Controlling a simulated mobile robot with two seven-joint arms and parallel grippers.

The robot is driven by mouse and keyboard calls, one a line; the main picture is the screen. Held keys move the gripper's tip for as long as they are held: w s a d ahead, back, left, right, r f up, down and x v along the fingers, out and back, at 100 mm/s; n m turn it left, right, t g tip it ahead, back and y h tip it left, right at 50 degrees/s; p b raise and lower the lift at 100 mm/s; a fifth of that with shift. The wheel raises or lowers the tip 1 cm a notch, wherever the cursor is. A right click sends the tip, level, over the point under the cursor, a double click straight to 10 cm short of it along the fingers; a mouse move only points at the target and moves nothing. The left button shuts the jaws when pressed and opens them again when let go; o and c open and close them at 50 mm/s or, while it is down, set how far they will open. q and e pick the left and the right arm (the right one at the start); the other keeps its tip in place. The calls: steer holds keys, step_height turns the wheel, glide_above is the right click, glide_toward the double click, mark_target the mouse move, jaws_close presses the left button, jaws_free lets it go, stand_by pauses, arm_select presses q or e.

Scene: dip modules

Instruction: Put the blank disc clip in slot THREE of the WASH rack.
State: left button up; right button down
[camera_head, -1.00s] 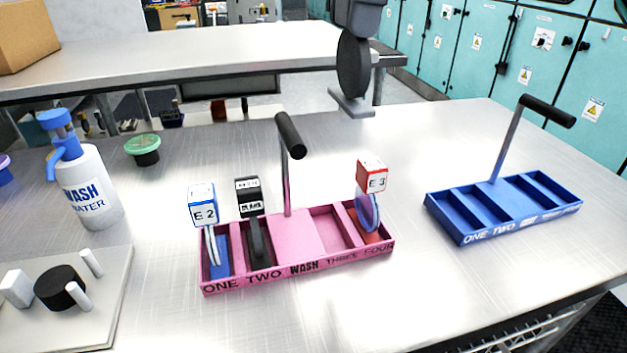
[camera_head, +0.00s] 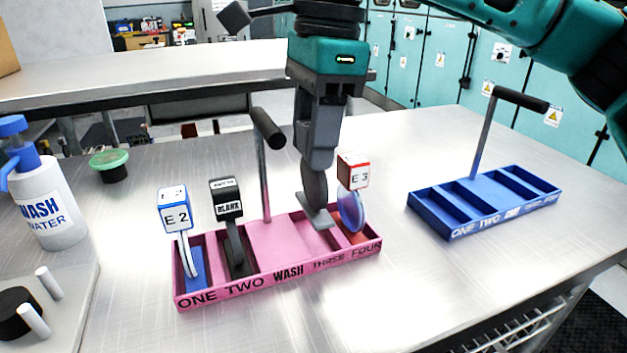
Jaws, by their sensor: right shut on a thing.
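The pink WASH rack (camera_head: 187,297) stands on the metal bench. A blue-topped E 2 clip (camera_head: 175,213) is in slot ONE and a black clip labelled BLANK (camera_head: 227,204) is in slot TWO. A red-topped E 3 clip (camera_head: 354,174) is in slot FOUR. My right gripper (camera_head: 318,155) points down and is shut on a grey disc clip (camera_head: 315,188) with a flat foot; I see no label on it. The foot shows over slot THREE (camera_head: 322,240); I cannot tell its exact height. My left gripper is not in view.
The WASH rack's upright handle (camera_head: 264,165) stands just left of my right gripper. A blue rack (camera_head: 447,222) with its own handle stands to the right, its slots empty. A wash bottle (camera_head: 52,205) and a green-lidded pot (camera_head: 108,165) are at the left.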

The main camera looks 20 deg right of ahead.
mark_target(313, 175)
step_height(313, 175, down, 5)
steer(key=shift+r+b, duration=0.15)
steer(key=shift+b, duration=0.3)
steer(key=shift+f, duration=0.2)
steer(key=shift+f, duration=0.15)
steer(key=c, duration=0.6)
jaws_free()
steer(key=shift+r, duration=0.35)
steer(key=r+p, duration=0.1)
steer(key=r, duration=0.3)
steer(key=d+r, duration=0.1)
steer(key=r, duration=0.2)
steer(key=r+p, duration=0.1)
steer(key=r, duration=0.3)
steer(key=shift+d+r+p, duration=0.15)
steer(key=shift+r+p, duration=0.15)
steer(key=shift+r, duration=0.05)
